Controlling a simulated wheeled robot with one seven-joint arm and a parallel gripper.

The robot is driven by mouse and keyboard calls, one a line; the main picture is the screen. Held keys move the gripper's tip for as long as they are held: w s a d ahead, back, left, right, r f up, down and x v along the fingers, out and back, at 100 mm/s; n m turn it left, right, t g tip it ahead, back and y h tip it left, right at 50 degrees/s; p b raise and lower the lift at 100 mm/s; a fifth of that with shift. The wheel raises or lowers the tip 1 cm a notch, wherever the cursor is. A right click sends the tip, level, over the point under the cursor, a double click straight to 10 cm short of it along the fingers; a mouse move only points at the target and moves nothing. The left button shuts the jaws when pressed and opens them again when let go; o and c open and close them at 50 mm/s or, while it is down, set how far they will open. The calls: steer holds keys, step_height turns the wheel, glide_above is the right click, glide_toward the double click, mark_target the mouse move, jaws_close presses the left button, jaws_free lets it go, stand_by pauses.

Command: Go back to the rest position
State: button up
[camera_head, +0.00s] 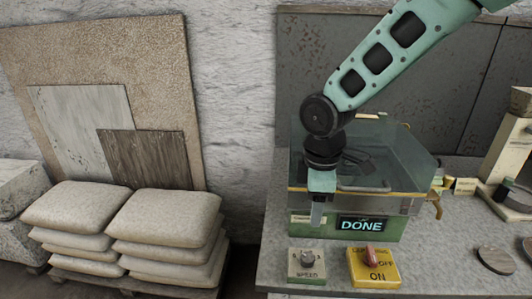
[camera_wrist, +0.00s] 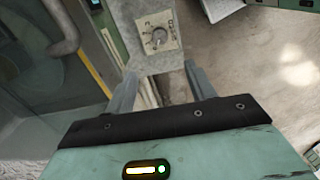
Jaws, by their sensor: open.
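My gripper (camera_head: 318,212) points down in front of the left part of a green machine (camera_head: 302,226) with a clear hood. It is open, with nothing between the fingers. In the wrist view my gripper (camera_wrist: 160,72) has its two fingers apart, with the speed dial box (camera_wrist: 157,38) beyond them. The same grey speed dial box (camera_head: 307,264) stands on the bench below my gripper, apart from it. A lit display (camera_head: 361,225) on the machine reads DONE.
A yellow ON/OFF switch box (camera_head: 374,267) with a red lever stands right of the dial. The clear hood (camera_head: 405,160) rises close to my arm. Round discs (camera_head: 495,260) lie on the grey bench (camera_head: 440,262) at right. Stacked sacks (camera_head: 165,218) stand left, off the bench.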

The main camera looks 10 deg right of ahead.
steer(key=s+a+r+m, duration=0.2)
steer(key=s+a+m, duration=0.1)
steer(key=s, duration=0.7)
steer(key=s+a+r+m, duration=0.2)
steer(key=s+a+m, duration=0.1)
steer(key=s, duration=0.7)
steer(key=shift+a+y, duration=0.2)
steer(key=shift+y, duration=0.1)
steer(key=shift+w, duration=0.1)
